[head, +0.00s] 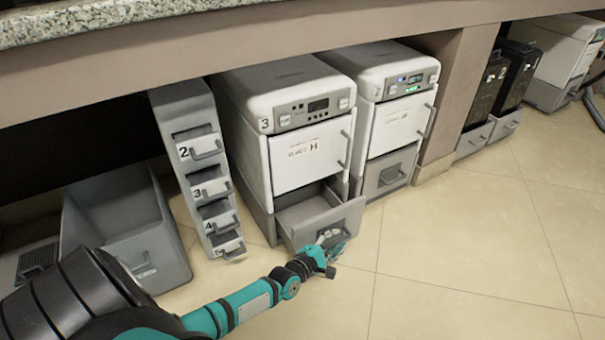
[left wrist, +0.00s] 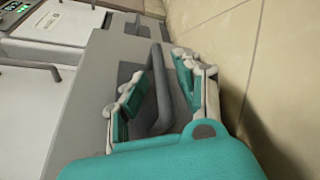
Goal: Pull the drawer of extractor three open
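Extractor three (head: 285,105) is a white unit with a dark display and the number 3 on its top corner. Its grey lower drawer (head: 345,219) stands pulled out, and its empty-looking inside shows from above. My left gripper (head: 331,240) is at the drawer's front. In the left wrist view, the grey drawer front (left wrist: 98,75) carries a dark handle (left wrist: 160,88). My right gripper is not in view.
A narrow rack (head: 185,105) with small numbered drawers stands left of extractor three. A grey open bin (head: 165,255) is further left. A similar white unit (head: 400,125) stands close on the right. A stone counter (head: 90,25) overhangs them. The tiled floor (head: 470,250) in front is clear.

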